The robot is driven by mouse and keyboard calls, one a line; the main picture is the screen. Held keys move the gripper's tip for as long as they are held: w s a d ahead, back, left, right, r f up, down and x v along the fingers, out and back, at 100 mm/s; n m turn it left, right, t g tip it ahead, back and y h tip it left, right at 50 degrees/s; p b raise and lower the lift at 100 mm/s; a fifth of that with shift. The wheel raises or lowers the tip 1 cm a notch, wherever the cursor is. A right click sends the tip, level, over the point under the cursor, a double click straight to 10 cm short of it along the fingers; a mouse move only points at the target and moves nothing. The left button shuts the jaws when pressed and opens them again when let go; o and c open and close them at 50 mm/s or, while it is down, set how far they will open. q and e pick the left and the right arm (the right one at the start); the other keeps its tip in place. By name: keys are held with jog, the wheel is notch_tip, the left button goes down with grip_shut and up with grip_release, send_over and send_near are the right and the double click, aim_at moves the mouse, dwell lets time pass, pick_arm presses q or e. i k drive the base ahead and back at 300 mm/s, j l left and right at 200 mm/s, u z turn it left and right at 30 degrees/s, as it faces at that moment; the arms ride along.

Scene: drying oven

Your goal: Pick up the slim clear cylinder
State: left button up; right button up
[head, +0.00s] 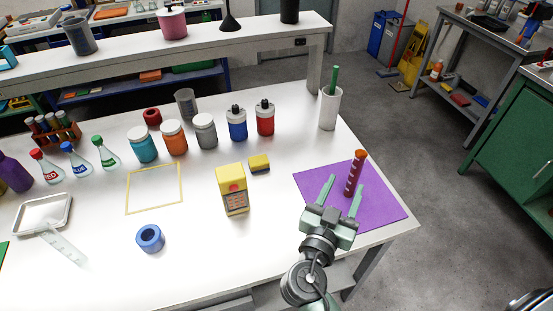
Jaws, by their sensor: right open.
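A slim upright cylinder (355,172) with dark red contents, light marks and an orange-red top stands on the purple mat (386,205) at the table's right. Its wall does not look plainly clear. My right gripper (345,184) is open and empty over the mat. Its fingers point toward this cylinder, with the right fingertip close beside it; I cannot tell whether they touch. A slim clear piece with marks (64,246) lies at the front left, near the metal tray (42,213); I cannot tell whether it is round or flat. My left gripper is out of view.
A white holder (329,108) with a green stick stands behind the mat. A yellow device (232,190), a yellow-and-dark block (259,164) and a blue ring (149,239) lie to the left. Several jars and bottles stand further back. The mat's right part is clear, near the table edge.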

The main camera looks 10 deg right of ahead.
aim_at(44, 230)
jog(key=u, duration=1.35)
